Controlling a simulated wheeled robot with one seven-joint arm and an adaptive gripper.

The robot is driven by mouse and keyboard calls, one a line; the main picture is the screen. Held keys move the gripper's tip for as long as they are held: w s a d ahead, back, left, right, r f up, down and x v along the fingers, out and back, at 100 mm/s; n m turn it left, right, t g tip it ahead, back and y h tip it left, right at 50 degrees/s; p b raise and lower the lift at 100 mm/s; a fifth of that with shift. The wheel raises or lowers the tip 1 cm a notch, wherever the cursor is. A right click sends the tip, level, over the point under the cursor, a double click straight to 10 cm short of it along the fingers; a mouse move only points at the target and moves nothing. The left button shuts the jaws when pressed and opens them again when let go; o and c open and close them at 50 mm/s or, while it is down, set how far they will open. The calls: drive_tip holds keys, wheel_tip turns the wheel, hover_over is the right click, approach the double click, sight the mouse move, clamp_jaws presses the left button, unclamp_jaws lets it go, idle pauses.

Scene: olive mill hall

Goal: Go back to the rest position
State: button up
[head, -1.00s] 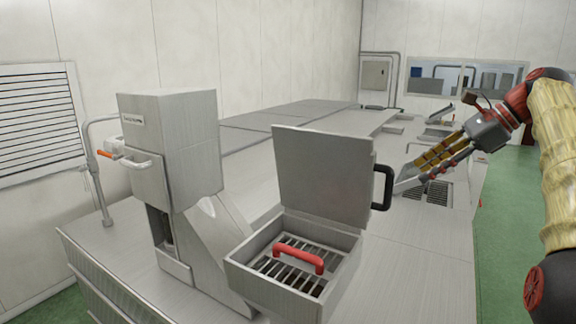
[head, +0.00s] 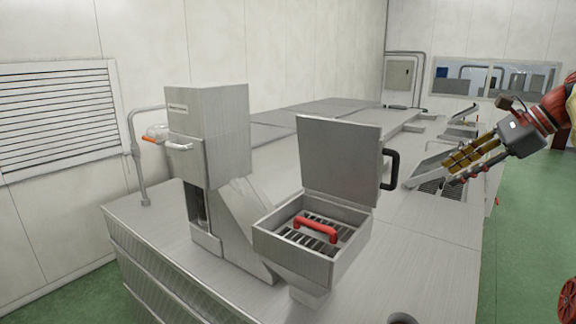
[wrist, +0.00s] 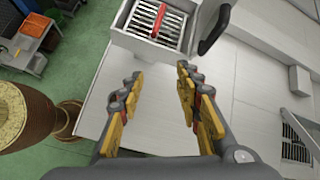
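My gripper (head: 455,168) is at the right in the head view, to the right of the hopper's black handle. In the wrist view my gripper (wrist: 159,78) has its yellow and grey fingers spread apart with nothing between them. The steel hopper (head: 300,262) stands on the machine table, its lid (head: 340,160) raised upright. A grate with a red handle (head: 316,229) lies inside it; the handle also shows at the top of the wrist view (wrist: 160,18). The black lid handle (head: 390,168) is clear of my fingers.
A steel box unit (head: 210,130) with a white handle stands left of the hopper. The long steel table (head: 420,225) runs to the back. Green floor (head: 535,220) is open on the right. The wrist view shows an orange tray (wrist: 30,22) at upper left.

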drive_tip(key=d+f+n+h+b, duration=0.1)
drive_tip(key=d+f+n+h, duration=0.15)
drive_tip(key=f, duration=0.55)
drive_tip(key=d+f+n+h+b, duration=0.1)
drive_tip(key=d+f+n, duration=0.15)
drive_tip(key=f, duration=0.55)
drive_tip(key=s+a+f+n+h+b, duration=0.1)
drive_tip(key=s+a+f+n+b, duration=0.4)
drive_tip(key=f, duration=1.1)
drive_tip(key=s+a+f+n+h+b, duration=0.1)
drive_tip(key=s+a+f+n+b, duration=0.4)
drive_tip(key=s+a+f+b, duration=0.6)
drive_tip(key=s+a+f+n+h+b, duration=0.1)
drive_tip(key=s+a+f+n+b, duration=0.4)
drive_tip(key=s+f+b, duration=1.2)
drive_tip(key=a+f, duration=0.4)
drive_tip(key=shift+n, duration=0.3)
